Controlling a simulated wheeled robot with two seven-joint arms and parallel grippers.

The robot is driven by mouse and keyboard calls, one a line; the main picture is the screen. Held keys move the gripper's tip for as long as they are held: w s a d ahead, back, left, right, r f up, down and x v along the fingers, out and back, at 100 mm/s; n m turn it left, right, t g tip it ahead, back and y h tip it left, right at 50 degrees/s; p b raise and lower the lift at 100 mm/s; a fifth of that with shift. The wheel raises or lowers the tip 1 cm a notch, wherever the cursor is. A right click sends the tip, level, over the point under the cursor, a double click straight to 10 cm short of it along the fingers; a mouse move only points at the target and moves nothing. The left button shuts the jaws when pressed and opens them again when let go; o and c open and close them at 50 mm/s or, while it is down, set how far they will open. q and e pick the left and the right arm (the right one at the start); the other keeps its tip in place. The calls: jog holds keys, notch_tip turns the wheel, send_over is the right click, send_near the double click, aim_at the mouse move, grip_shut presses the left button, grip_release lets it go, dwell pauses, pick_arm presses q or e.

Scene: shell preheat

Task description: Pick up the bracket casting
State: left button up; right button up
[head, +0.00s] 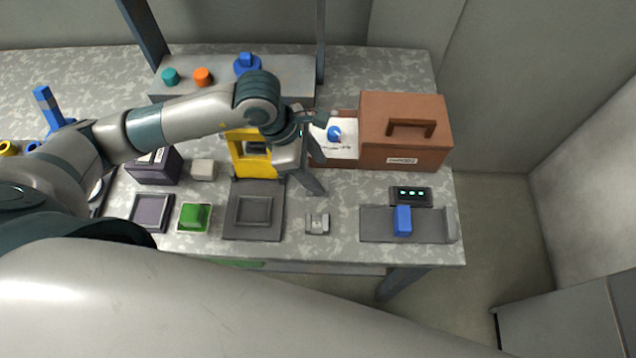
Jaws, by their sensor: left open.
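A small light-grey metal part with a raised middle, which looks like the bracket casting (317,224), lies on the speckled grey table (340,245) near its front edge. My left gripper (303,187) is open, above the table and a little behind and left of the casting in the picture. Nothing shows between its fingers, and it looks apart from the casting. My right gripper does not show.
A dark square plate (237,230) lies left of the casting, beside a green block (195,216) in a tray. A yellow frame (238,160) stands behind. A brown box (405,132) and a blue block (403,220) on a grey fixture (432,229) stand right.

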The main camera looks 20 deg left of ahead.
aim_at(326, 184)
pick_arm(q)
jog(key=x, duration=0.1)
jog(key=p+x, duration=0.1)
jog(key=x, duration=0.1)
jog(key=shift+s, duration=0.25)
jog(key=shift+w+d+f, duration=0.1)
jog(key=shift+d+f, duration=0.1)
jog(key=shift+f, duration=0.3)
jog(key=c, duration=1.2)
